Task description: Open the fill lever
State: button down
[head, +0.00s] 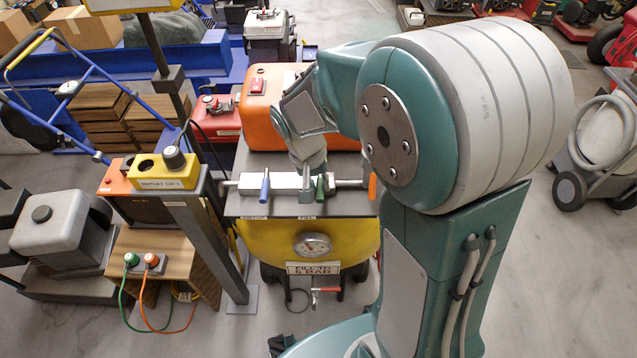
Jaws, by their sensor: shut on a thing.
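The fill lever has a green handle (320,190) and sits on the pale valve bar (284,181) above the yellow tank, near a small label reading FILL (306,217). My gripper (312,184) is at this lever, reaching down from my wrist above the bar, and is shut on it. My wrist hides part of the lever's base, and the fingertips are small and partly hidden. A blue-handled lever (265,187) stands to the left on the same bar. An orange handle (372,186) is at the bar's right end.
The yellow tank (275,240) carries a round gauge (313,245) and a sign reading FILL TO 6 BAR (313,268). A dark post and a yellow outlet box (162,172) stand close on the left. An orange case (268,105) is behind the bar.

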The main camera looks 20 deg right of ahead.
jog(key=m, duration=0.1)
jog(key=a+m, duration=0.1)
jog(key=m, duration=0.1)
jog(key=w+m, duration=0.1)
jog(key=shift+a+g, duration=0.3)
jog(key=shift+g, duration=0.1)
jog(key=m, duration=0.1)
jog(key=w+m, duration=0.1)
jog(key=m, duration=0.1)
jog(key=a+m+y, duration=0.1)
jog(key=m, duration=0.1)
jog(key=shift+w+g, duration=0.3)
jog(key=m, duration=0.1)
jog(key=w+m, duration=0.1)
jog(key=m, duration=0.1)
jog(key=w+m+y, duration=0.1)
jog(key=m, duration=0.1)
jog(key=shift+w+a, duration=0.15)
jog(key=shift+a, duration=0.1)
jog(key=shift+w+d+m+y, duration=0.15)
jog(key=shift+w+m, duration=0.25)
jog(key=shift+m, duration=0.55)
jog(key=shift+w+m+y, duration=0.15)
jog(key=shift+w+m, duration=0.2)
jog(key=shift+m, duration=0.6)
jog(key=shift+w, duration=0.1)
jog(key=c, duration=0.6)
grip_release()
